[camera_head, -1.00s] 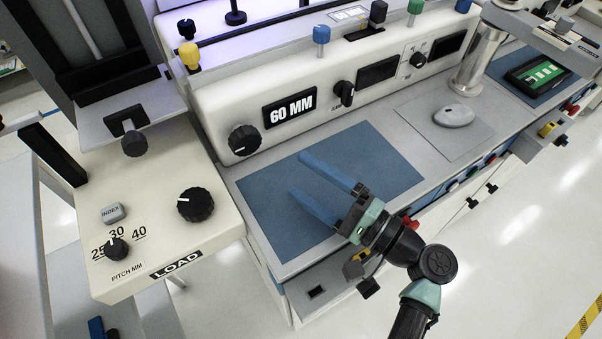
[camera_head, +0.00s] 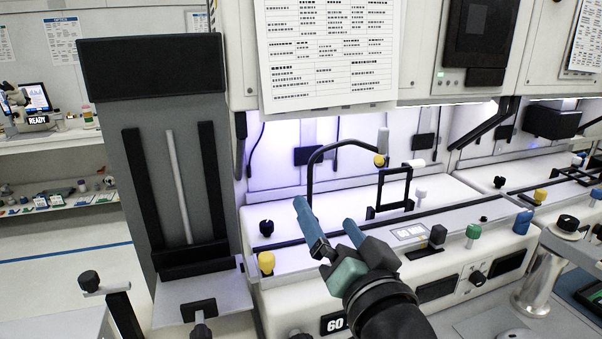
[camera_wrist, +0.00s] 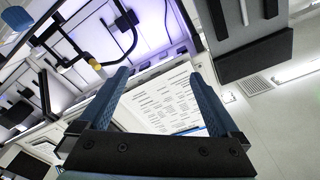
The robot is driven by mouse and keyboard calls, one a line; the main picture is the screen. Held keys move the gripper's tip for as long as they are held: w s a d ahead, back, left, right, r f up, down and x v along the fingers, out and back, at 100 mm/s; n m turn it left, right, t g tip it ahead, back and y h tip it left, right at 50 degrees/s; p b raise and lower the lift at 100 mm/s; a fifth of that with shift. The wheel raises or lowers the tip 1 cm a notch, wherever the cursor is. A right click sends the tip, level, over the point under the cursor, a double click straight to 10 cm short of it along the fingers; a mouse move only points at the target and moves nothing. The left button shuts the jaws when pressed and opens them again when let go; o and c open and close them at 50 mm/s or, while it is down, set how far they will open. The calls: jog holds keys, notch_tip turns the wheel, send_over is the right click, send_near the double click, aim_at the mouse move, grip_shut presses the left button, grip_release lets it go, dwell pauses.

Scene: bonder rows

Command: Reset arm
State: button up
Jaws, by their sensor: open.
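My gripper (camera_head: 325,222) is raised in front of the machine in the head view, with its two blue fingers apart and nothing between them. In the wrist view my gripper (camera_wrist: 160,95) is also open and empty, and a printed sheet shows behind the fingers. My arm comes up from the bottom of the head view. It hides part of the white machine panel (camera_head: 380,304).
A tall dark grey unit (camera_head: 165,120) stands on the left. A printed sheet (camera_head: 325,50) hangs above. A curved black rod (camera_head: 309,170) and a yellow knob (camera_head: 266,262) rise from the machine. White cabinets are at the upper right.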

jog(key=s+a+r+n+t+h+p, duration=0.1)
jog(key=s+r+t, duration=0.2)
jog(key=r, duration=0.7)
jog(key=s+a+r+n+t+h+p, duration=0.1)
jog(key=s+r+t+h, duration=0.1)
jog(key=s+r, duration=0.5)
jog(key=s+a+r+n+t+h+p, duration=0.1)
jog(key=s+r+t, duration=0.3)
jog(key=r, duration=1)
jog(key=shift+s+a+n+t+h+p, duration=0.3)
jog(key=shift+s+a+n+h+p, duration=0.1)
jog(key=shift+s+a, duration=0.25)
jog(key=shift+d, duration=0.1)
